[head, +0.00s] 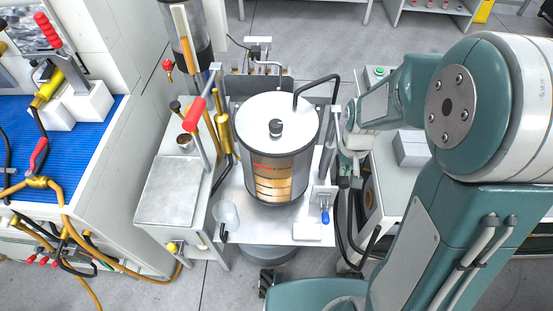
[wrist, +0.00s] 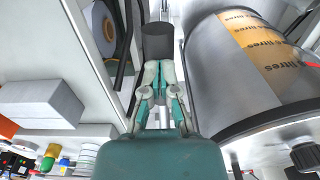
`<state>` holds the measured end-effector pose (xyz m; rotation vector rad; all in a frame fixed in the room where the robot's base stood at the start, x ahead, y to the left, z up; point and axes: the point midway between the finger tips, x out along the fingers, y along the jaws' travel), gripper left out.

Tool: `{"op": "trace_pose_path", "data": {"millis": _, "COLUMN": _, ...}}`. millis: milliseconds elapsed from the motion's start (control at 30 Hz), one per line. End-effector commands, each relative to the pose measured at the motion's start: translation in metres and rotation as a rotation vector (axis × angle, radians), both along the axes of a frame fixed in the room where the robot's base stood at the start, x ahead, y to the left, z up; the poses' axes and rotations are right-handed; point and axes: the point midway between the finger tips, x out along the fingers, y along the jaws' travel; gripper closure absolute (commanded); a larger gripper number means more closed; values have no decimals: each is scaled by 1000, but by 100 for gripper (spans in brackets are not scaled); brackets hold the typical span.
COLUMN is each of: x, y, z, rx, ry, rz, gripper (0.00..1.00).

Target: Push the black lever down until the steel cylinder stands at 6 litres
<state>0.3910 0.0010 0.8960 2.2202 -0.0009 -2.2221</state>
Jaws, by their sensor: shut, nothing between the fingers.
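The steel cylinder (head: 262,112) stands upright in the middle of the head view, with a black knob on top. Its front carries an orange strip with dark bands and a small red mark; the exact litre reading is too small to tell. In the wrist view the cylinder (wrist: 215,75) fills the right, with "litres" lettering on the strip. My gripper (head: 347,170) is shut and empty, right of the cylinder. It also shows in the wrist view (wrist: 159,70). A black grip, apparently the black lever (wrist: 157,42), lies just beyond the fingertips; contact cannot be told.
A red-handled lever (head: 194,115) and brass fittings stand left of the cylinder. A blue-handled valve (head: 325,215) is at the front right of its plate. A white box (head: 410,148) lies to the right. Black hoses hang below my gripper.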

Motion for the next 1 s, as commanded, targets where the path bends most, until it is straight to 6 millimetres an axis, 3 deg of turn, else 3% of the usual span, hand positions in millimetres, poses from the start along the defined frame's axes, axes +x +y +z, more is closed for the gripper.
{"op": "trace_pose_path", "data": {"millis": 600, "x": -1, "y": 0, "z": -54, "rx": 0, "ry": 3, "rz": 0, "gripper": 100}}
{"op": "trace_pose_path", "data": {"millis": 800, "x": 0, "y": 0, "z": -50, "rx": 0, "ry": -1, "rz": 0, "gripper": 100}}
{"op": "trace_pose_path", "data": {"millis": 1000, "x": 1, "y": 0, "z": -27, "rx": 0, "ry": -5, "rz": 0, "gripper": 100}}
